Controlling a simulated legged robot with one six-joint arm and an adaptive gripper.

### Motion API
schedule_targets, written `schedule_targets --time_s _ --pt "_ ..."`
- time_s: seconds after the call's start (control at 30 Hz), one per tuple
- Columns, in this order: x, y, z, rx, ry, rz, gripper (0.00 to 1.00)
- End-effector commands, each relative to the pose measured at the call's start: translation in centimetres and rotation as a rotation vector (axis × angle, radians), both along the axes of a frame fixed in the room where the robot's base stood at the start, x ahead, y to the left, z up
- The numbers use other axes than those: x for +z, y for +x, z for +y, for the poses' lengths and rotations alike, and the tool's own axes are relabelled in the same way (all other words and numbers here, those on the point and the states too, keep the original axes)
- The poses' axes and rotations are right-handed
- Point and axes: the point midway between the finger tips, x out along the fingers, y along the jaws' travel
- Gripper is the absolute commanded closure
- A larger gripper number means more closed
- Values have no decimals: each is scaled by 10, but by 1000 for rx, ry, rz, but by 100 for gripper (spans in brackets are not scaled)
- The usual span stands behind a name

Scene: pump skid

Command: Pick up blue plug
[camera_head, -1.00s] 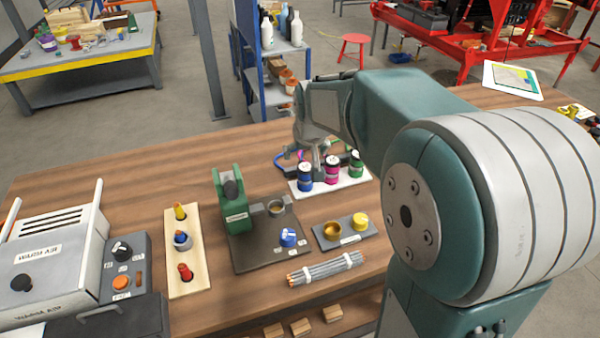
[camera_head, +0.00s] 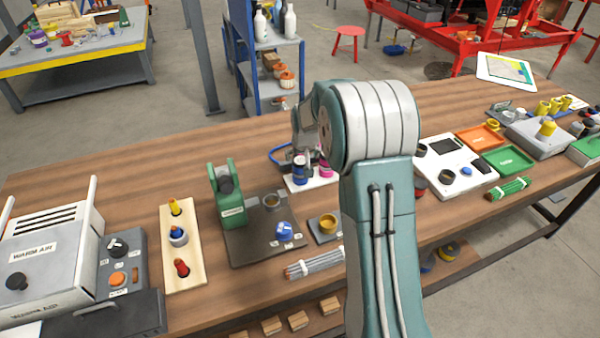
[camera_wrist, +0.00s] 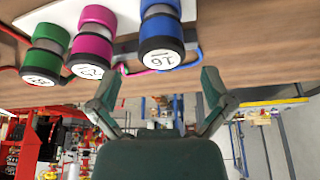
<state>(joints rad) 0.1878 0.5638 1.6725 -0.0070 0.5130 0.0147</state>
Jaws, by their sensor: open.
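The blue plug (camera_head: 300,170) is a blue and black cylinder standing on a white board on the table, left of a pink plug (camera_head: 325,168). In the wrist view the blue plug (camera_wrist: 161,32) shows an end marked 16, beside the pink plug (camera_wrist: 92,42) and a green plug (camera_wrist: 46,55). My gripper (camera_wrist: 160,92) is open and empty. Its fingers are spread in the wrist view, apart from the blue plug, which lies beyond the fingertips. In the head view my arm hides the fingers and the green plug.
A green press-like tool (camera_head: 229,195) stands left of the plugs. In front are a blue knob (camera_head: 284,230), a gold cup (camera_head: 328,222) and bundled rods (camera_head: 315,262). A wooden holder (camera_head: 180,270) is further left. A white device (camera_head: 452,172) and trays stand right.

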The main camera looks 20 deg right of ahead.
Motion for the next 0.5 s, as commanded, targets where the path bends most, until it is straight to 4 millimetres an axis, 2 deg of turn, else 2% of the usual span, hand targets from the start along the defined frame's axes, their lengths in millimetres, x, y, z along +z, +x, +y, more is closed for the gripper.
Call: schedule_targets --time_s 0.5 --pt "-53 24 -3 0 0 0 0"
